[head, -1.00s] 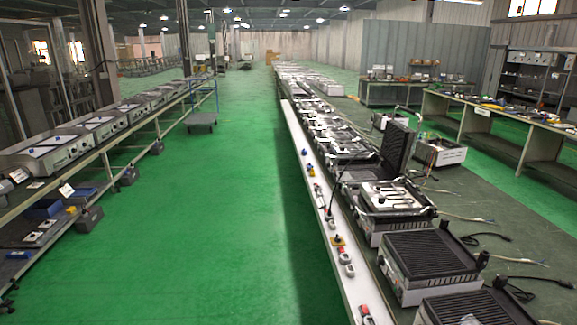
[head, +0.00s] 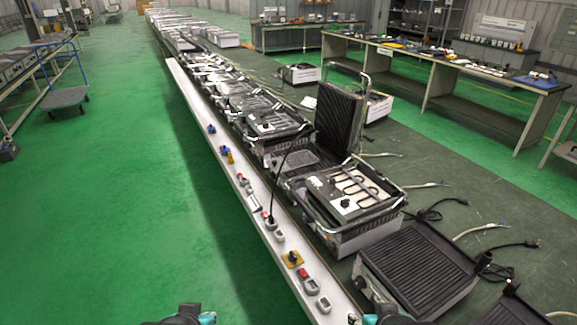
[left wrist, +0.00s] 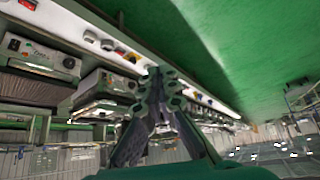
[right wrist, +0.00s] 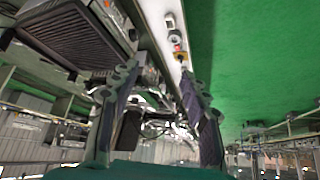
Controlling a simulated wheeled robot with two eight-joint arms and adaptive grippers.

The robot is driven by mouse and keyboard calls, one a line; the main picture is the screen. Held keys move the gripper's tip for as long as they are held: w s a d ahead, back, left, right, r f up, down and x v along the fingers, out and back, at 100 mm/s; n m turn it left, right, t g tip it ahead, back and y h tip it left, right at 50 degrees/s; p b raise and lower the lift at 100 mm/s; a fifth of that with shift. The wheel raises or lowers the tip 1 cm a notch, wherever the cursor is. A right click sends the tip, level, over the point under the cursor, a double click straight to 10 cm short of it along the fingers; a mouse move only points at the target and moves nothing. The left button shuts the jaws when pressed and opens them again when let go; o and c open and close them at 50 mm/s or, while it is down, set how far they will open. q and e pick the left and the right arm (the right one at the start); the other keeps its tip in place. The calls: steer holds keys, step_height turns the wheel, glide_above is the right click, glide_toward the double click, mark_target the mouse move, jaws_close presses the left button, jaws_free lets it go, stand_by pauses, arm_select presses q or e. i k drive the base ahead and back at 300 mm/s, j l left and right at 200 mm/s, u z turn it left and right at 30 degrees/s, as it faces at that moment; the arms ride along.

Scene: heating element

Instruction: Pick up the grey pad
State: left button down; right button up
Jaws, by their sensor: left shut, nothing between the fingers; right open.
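I cannot pick out the grey pad with certainty. A flat grey panel (head: 299,158) lies in the open grill unit beside the raised ribbed lid (head: 340,117). A unit with a bent heating element (head: 358,183) on top stands nearer. My left gripper shows only partly at the bottom edge of the head view; in the left wrist view (left wrist: 160,85) its fingers meet with nothing between them. My right gripper is also partly cut off in the head view; in the right wrist view (right wrist: 157,90) its fingers are apart and empty. Both are short of the line of grills.
A white rail (head: 228,178) with switches and buttons runs along the line's near side. A ribbed grill plate (head: 420,268) sits at the lower right. Loose cables (head: 485,230) lie on the dark bench. A trolley (head: 64,97) stands far left. Green floor (head: 110,210) is open at left.

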mark_target(294, 160)
steer(key=i+j+z, duration=0.15)
steer(key=z, duration=0.45)
steer(key=i+j+z, duration=0.2)
steer(key=z, duration=0.15)
steer(key=i+j+z, duration=0.3)
steer(key=j+z, duration=0.35)
steer(key=i+j, duration=0.15)
steer(key=j, duration=0.35)
steer(key=i+j+z, duration=0.1)
steer(key=j, duration=0.35)
steer(key=i+j, duration=0.15)
steer(key=j, duration=0.35)
steer(key=i+j+z, duration=0.1)
steer(key=j, duration=0.35)
steer(key=i+j+z, duration=0.1)
steer(key=j, duration=0.4)
steer(key=i+j, duration=0.1)
steer(key=j, duration=0.4)
